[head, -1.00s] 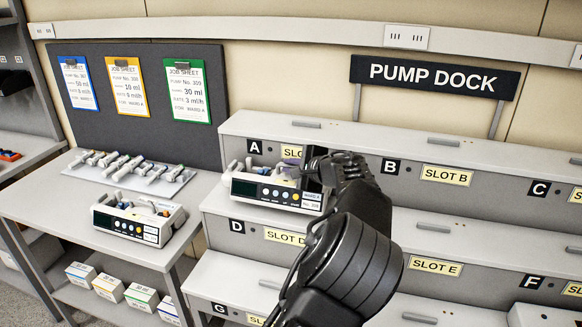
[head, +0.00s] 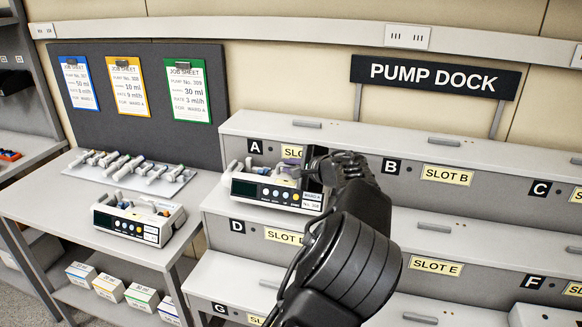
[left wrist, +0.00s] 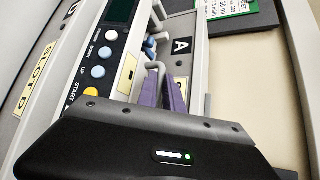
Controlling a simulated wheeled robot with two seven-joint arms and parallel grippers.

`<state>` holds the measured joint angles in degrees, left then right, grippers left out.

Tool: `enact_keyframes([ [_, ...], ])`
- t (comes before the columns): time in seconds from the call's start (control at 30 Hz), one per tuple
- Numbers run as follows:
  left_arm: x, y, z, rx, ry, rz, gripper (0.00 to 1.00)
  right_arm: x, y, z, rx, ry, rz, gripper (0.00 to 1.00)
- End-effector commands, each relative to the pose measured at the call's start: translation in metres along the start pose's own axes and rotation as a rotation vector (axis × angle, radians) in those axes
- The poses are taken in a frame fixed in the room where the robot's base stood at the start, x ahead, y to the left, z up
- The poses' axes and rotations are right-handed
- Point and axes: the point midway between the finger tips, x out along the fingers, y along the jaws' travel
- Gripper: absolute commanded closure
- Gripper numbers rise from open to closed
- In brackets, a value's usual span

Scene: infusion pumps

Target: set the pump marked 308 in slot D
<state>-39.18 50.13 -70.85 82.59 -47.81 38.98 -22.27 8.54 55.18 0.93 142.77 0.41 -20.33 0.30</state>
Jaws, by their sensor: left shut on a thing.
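The pump marked 308 (head: 272,190) is white-grey with a dark screen, coloured buttons and a label at its right end. It is at the left end of the middle dock tier, just above the D plate (head: 237,226) and the SLOT D label (head: 284,236). It looks level; whether its base touches the tier cannot be told. My left gripper (head: 314,172) is shut on its right end, and the arm hides part of the slot behind. The left wrist view shows the pump's buttons (left wrist: 97,72) close up beside the dark gripper body. My right gripper is out of view.
A second pump (head: 138,218) stands on the side table (head: 60,208) at left, near a tray of syringes (head: 130,168). Slots B (head: 447,176) and E (head: 436,266) look empty on the right. Small boxes (head: 108,288) sit on the shelf below the table.

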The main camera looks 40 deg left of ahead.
Motion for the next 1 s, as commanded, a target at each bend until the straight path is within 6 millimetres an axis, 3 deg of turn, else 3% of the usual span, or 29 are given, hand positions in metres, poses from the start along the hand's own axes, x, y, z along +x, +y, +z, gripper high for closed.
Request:
enact_keyframes([
  [1.0,0.005,0.009,-0.005,-0.001,-0.001,-0.004,1.00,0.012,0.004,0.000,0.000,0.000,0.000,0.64],
])
